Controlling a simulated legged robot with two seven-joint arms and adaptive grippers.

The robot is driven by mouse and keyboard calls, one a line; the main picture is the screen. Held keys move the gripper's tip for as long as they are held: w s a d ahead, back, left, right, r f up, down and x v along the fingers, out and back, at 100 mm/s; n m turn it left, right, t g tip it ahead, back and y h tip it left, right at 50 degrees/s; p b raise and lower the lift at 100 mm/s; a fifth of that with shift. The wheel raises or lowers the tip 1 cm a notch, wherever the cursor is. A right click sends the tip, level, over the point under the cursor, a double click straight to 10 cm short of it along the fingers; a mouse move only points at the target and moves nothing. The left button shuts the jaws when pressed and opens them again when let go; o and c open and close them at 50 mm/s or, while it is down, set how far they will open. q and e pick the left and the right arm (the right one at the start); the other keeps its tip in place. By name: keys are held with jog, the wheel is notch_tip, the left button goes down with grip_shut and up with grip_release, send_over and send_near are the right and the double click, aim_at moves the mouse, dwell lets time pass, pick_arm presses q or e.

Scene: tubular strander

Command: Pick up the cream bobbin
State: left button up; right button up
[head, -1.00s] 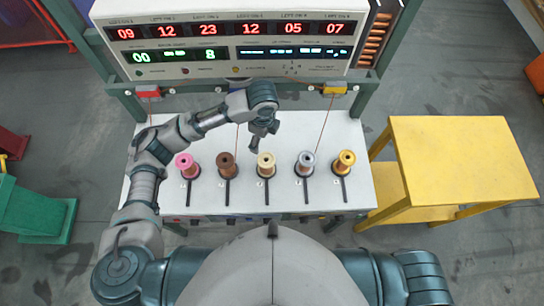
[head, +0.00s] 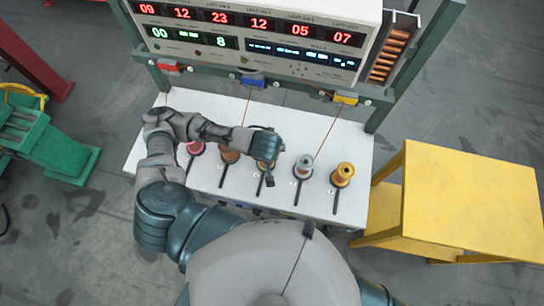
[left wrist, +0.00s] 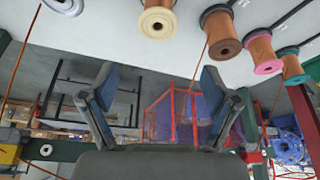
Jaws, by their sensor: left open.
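The cream bobbin (left wrist: 158,22) shows at the top middle of the left wrist view, its copper winding behind a pale cream flange. It lies just beyond the fingertips, roughly centred between them and touching neither. My left gripper (left wrist: 160,82) is open, with its two fingers spread and nothing between them. In the head view my left gripper (head: 268,178) is over the cream bobbin's place in the row and hides most of it. My right gripper is not in view.
A teal-flanged bobbin (left wrist: 293,68) also shows. The display panel (head: 250,40) is behind; a yellow table (head: 470,200) stands right.

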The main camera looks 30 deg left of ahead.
pick_arm(q)
jog(key=b+x, duration=0.3)
jog(key=x, duration=0.9)
jog(key=shift+d+f, duration=0.15)
jog(key=shift+f, duration=0.05)
jog(key=x, duration=0.4)
jog(key=shift+d+f+b, duration=0.15)
jog(key=shift+f+b, duration=0.15)
jog(key=shift+c, duration=0.2)
jog(key=c, duration=1.6)
grip_shut()
jog(key=shift+r, duration=0.15)
